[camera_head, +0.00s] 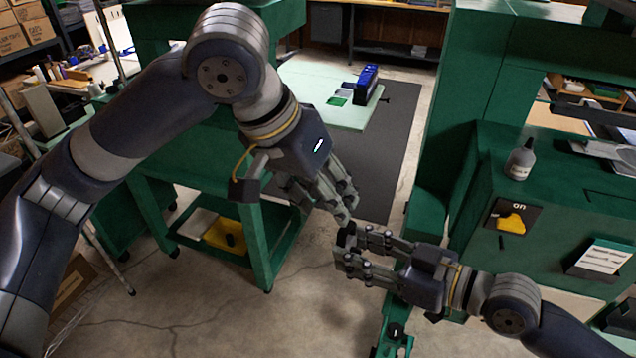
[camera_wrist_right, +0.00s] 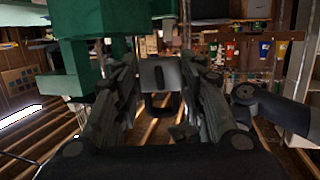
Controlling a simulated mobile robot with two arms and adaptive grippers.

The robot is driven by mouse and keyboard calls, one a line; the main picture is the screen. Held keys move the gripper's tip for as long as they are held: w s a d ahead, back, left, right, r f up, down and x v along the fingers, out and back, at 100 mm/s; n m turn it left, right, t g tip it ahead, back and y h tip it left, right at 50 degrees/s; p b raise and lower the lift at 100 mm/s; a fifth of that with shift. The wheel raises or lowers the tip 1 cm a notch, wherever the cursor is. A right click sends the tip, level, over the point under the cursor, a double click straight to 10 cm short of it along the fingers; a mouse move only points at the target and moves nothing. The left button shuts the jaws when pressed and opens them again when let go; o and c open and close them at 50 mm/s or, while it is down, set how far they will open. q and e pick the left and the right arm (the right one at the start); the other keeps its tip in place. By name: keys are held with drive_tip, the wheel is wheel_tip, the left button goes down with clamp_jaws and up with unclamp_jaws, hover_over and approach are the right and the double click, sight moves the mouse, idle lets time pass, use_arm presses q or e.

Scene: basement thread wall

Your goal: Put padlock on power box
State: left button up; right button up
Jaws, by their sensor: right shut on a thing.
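My right gripper (camera_head: 345,250) reaches in from the right and is shut on the padlock. In the right wrist view the padlock (camera_wrist_right: 160,76) is a grey block with a dark shackle below it, held between the fingers of the right gripper (camera_wrist_right: 161,88). In the head view the padlock is mostly hidden by the fingers. My left gripper (camera_head: 346,208) hangs just above and behind the right fingertips; its finger gap does not show clearly. The power box (camera_head: 494,232) has a black "on" plate and a yellow switch (camera_head: 511,222) on the green machine at the right, apart from both grippers.
A grey bottle (camera_head: 521,160) stands on the green machine's ledge (camera_head: 560,180). A green cart (camera_head: 262,235) with a yellow item on its lower shelf stands at left. A pale table with a blue box (camera_head: 367,84) is behind. Floor in front is open.

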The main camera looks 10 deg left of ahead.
sight(349, 233)
use_arm(q)
drive_tip(key=x, duration=0.9)
clamp_jaws()
use_arm(e)
drive_tip(key=o, duration=1.2)
drive_tip(key=shift+o, duration=0.2)
drive_tip(key=v, duration=1.2)
